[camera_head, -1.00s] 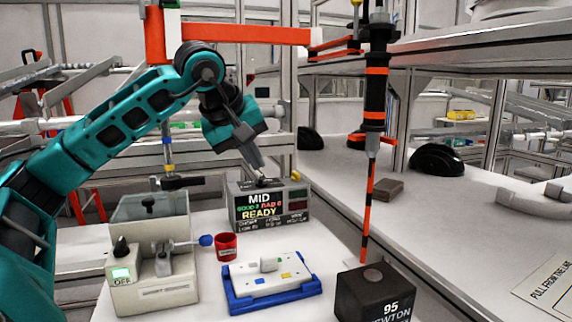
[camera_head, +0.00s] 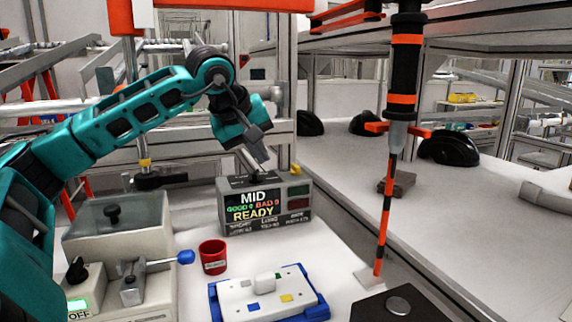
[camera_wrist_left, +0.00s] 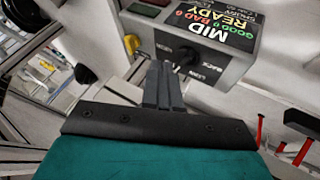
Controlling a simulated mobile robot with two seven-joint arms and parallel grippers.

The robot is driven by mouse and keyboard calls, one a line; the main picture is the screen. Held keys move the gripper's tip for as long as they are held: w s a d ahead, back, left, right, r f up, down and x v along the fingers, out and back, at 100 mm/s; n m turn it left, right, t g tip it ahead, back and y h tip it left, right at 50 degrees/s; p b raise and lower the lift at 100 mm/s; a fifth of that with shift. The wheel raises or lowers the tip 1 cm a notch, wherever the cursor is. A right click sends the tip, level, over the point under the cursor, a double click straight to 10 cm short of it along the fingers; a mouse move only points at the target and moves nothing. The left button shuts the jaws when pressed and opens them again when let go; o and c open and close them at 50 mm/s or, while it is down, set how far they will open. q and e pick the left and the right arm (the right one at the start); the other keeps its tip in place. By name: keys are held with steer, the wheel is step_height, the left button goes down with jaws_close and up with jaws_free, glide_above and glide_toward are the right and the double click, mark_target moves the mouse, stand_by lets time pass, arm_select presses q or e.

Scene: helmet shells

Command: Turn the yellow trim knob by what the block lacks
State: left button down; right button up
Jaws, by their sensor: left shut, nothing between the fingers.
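The grey display box (camera_head: 265,210) stands on the white table and reads MID, GOOD 0, BAD 0, READY. A yellow knob (camera_head: 295,169) shows at its upper right edge, and beside the box in the left wrist view (camera_wrist_left: 132,44). A black knob (camera_wrist_left: 186,57) sits on the box's top between printed labels. My left gripper (camera_head: 260,154) is shut and empty above the box; its fingers (camera_wrist_left: 162,84) point at the black knob, and contact cannot be told. The dark block (camera_head: 372,309) is cut off at the bottom edge. My right gripper is not in view.
A machine with a blue-tipped lever (camera_head: 186,257) and a dial marked OFF stands at left. A red cup (camera_head: 212,257) and a blue tray (camera_head: 321,310) with a white plate are in front. An orange-and-black tool (camera_head: 385,215) hangs at right. Black shells lie on the back bench.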

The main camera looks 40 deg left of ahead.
mark_target(293, 174)
arm_select(q)
steer(key=x, duration=0.4)
steer(key=w, duration=0.2)
steer(key=w+d, duration=0.1)
steer(key=shift+w+d+f, duration=0.1)
steer(key=shift+d+f, duration=0.05)
steer(key=shift+f, duration=0.15)
steer(key=shift+w+d, duration=0.2)
steer(key=shift+w, duration=0.3)
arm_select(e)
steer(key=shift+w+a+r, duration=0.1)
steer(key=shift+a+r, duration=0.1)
arm_select(q)
steer(key=shift+w+d, duration=0.1)
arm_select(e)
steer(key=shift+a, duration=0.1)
